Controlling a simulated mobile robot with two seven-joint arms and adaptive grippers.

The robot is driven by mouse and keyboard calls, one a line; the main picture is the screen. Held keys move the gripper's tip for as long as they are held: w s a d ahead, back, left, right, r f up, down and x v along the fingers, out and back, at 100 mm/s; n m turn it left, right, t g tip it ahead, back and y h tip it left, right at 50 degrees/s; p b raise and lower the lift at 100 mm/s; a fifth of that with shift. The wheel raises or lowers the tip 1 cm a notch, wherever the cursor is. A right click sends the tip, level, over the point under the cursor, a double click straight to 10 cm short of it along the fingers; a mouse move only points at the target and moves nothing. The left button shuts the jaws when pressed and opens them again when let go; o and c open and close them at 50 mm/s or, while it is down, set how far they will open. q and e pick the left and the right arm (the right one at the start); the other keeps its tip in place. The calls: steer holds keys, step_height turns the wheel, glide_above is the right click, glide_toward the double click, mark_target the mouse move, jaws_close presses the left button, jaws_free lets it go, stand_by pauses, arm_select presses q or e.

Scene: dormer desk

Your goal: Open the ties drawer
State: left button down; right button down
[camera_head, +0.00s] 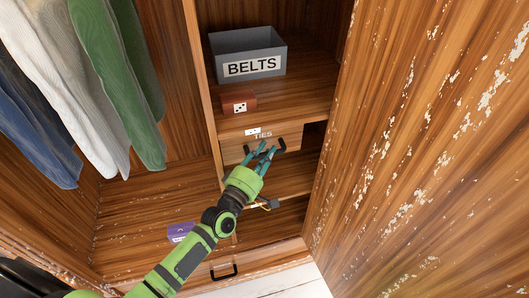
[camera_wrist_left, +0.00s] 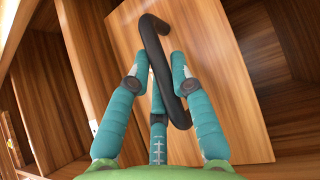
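The ties drawer (camera_head: 235,152) has a wooden front marked TIES and a dark bar handle (camera_head: 282,145). It sits under the shelf in the right part of the wardrobe. My left gripper (camera_head: 262,150) is at the handle, its teal fingers spread and partly covering it. In the left wrist view, the black handle (camera_wrist_left: 157,58) runs slantwise between the fingertips of the left gripper (camera_wrist_left: 158,62), in front of the drawer front (camera_wrist_left: 222,90). The fingers look open around it; firm contact cannot be seen. My right gripper is not in view.
A grey BELTS box (camera_head: 248,55) and a small reddish-brown box (camera_head: 238,102) stand on the shelf above. A purple box (camera_head: 180,232) lies lower left. A lower handle (camera_head: 224,272) is near the floor. Clothes (camera_head: 115,80) hang left; a worn wooden panel (camera_head: 430,150) stands right.

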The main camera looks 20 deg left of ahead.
arm_select(q)
steer(key=shift+s+d, duration=0.25)
steer(key=shift+s, duration=0.05)
steer(key=s+d+p, duration=0.2)
steer(key=s+d, duration=0.3)
steer(key=s, duration=0.3)
steer(key=s+d+p, duration=0.2)
steer(key=s+d, duration=0.4)
steer(key=s, duration=0.3)
steer(key=shift+d+p, duration=0.25)
steer(key=shift+p, duration=0.1)
steer(key=c, duration=1.1)
jaws_free()
steer(key=shift+s, duration=0.1)
